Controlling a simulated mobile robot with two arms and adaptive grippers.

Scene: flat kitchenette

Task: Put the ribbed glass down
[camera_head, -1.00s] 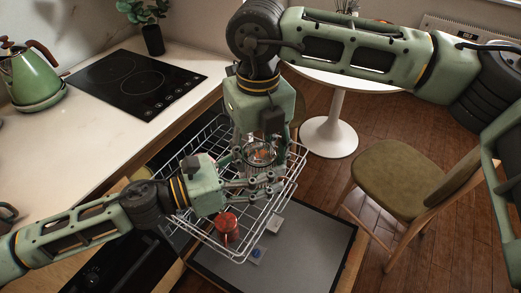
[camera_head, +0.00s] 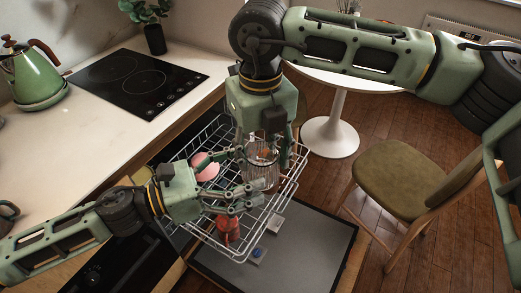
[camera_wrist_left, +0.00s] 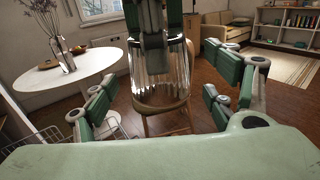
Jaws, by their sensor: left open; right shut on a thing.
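The ribbed glass (camera_head: 262,177) is clear and upright, above the wire dish rack (camera_head: 290,190) of the pulled-out dishwasher. My right gripper (camera_head: 264,150) comes down from above and is shut on the glass. In the left wrist view the glass (camera_wrist_left: 160,85) hangs between the right gripper's green fingers, its ribbed lower part showing. My left gripper (camera_head: 250,195) is open and empty, to the lower left of the glass. In the left wrist view its two fingers (camera_wrist_left: 162,97) are spread wide, with the glass ahead and apart from them. Whether the glass touches the rack is unclear.
A red cup (camera_head: 228,231) and a pink round dish (camera_head: 206,167) are in the rack. The open dishwasher door (camera_head: 310,255) lies below. The counter (camera_head: 60,145) with a hob (camera_head: 135,83) and green kettle (camera_head: 35,75) is left. A chair (camera_head: 405,180) stands right.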

